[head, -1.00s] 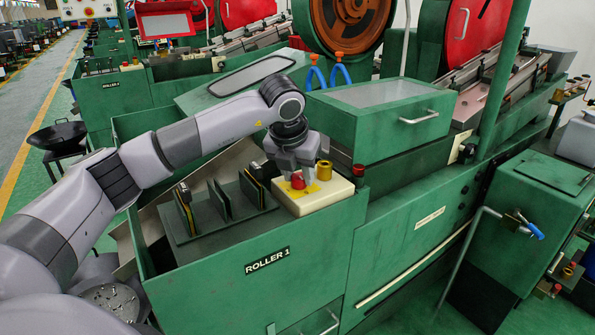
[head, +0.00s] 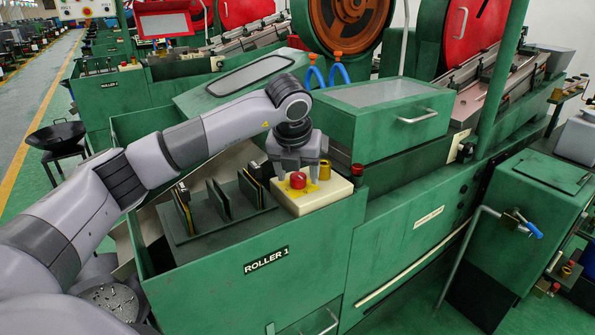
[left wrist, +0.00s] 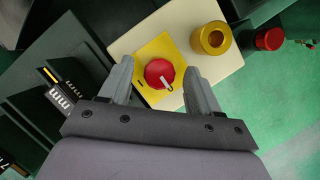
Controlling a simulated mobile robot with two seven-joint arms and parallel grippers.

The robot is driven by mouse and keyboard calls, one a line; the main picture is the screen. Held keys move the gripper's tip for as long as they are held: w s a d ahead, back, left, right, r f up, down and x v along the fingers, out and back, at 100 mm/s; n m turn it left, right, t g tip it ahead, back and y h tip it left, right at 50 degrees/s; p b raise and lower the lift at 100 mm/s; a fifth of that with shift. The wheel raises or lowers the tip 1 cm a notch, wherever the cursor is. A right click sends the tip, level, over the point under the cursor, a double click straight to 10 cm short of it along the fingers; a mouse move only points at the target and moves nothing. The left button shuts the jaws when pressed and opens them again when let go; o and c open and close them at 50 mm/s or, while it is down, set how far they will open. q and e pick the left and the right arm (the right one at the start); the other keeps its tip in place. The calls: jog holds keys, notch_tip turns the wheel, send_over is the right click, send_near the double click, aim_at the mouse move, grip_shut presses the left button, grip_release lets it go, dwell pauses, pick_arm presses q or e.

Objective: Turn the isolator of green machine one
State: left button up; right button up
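Green machine one, labelled ROLLER 1 (head: 310,275), stands in front of me. On its cream control box (head: 335,191) is a red round knob on a yellow plate (head: 298,180), which looks like the isolator. In the left wrist view the red isolator knob (left wrist: 157,72) carries a pale pointer mark lying at a slant. My left gripper (head: 302,177) is above the box. In the left wrist view the gripper (left wrist: 160,78) is open, with one finger on each side of the knob and gaps visible. I cannot tell how high the fingertips are. My right gripper is not in view.
A brass-yellow ring (left wrist: 211,38) sits beside the knob, close to the right finger. A red knob (left wrist: 268,39) stands beyond it, at the box's side. Upright dark plates (head: 220,200) stand left of the box. A green lidded housing (head: 380,120) rises behind it.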

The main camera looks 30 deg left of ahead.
pick_arm(q)
jog(key=v, duration=0.7)
dwell(0.3)
dwell(0.3)
